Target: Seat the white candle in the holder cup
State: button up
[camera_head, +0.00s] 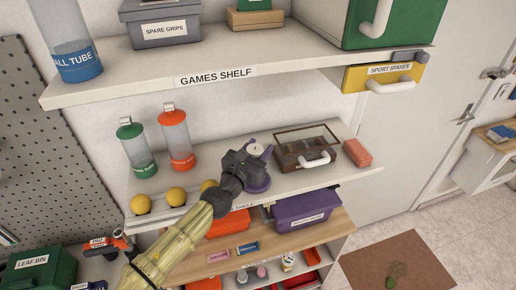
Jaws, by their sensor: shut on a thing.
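My gripper (249,163) is dark grey and reaches over the middle shelf. It is shut on a small white round thing, which looks like the white candle (256,148), showing at its far end. A purple piece, likely the holder cup (258,184), shows below and to the right of the gripper, with more purple just right of the candle. The gripper hides much of both. I cannot tell whether the candle is inside the cup, touching it or above it.
A brown clear-lidded box (291,155) with a white handle stands close to the right. A pink block (357,153) lies beyond it. An orange-capped tube (176,140), a green-capped tube (137,150) and yellow balls (176,196) are to the left. The games shelf (330,68) overhangs above.

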jog(key=shift+f+b, duration=0.55)
jog(key=shift+f, duration=0.5)
jog(key=shift+s+a, duration=0.1)
jog(key=shift+s, duration=0.05)
jog(key=shift+f, duration=0.15)
jog(key=shift+f, duration=0.1)
jog(key=o, duration=1.1)
jog(key=shift+v, duration=2.4)
